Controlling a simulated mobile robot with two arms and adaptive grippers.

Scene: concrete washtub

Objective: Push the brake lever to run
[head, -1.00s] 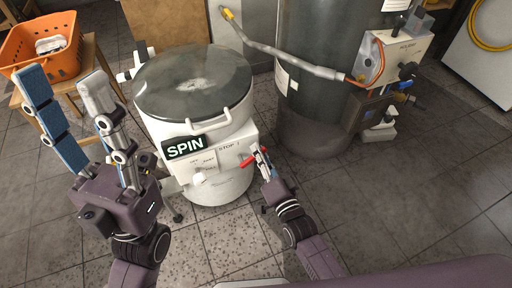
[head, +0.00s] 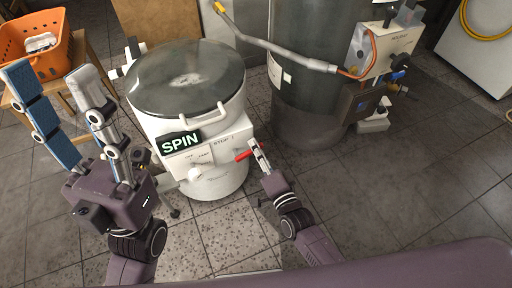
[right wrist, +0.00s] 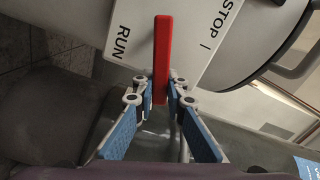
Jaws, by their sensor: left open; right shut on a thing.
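The white spin tub (head: 222,184) stands at the middle of the head view, with a SPIN sign on its front and a clear round lid. Its red brake lever (head: 245,155) sticks out at the right of the front panel. In the right wrist view the lever (right wrist: 163,45) lies between the RUN and STOP labels. My right gripper (right wrist: 161,94) is shut on the lever's near end; it also shows in the head view (head: 257,149). My left gripper (head: 48,84) is open and empty, raised left of the tub.
An orange basket (head: 50,62) sits on a wooden stool at the far left. A tall dark tank (head: 312,100) with a hose and control box stands behind right of the tub. The tiled floor at the right is clear.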

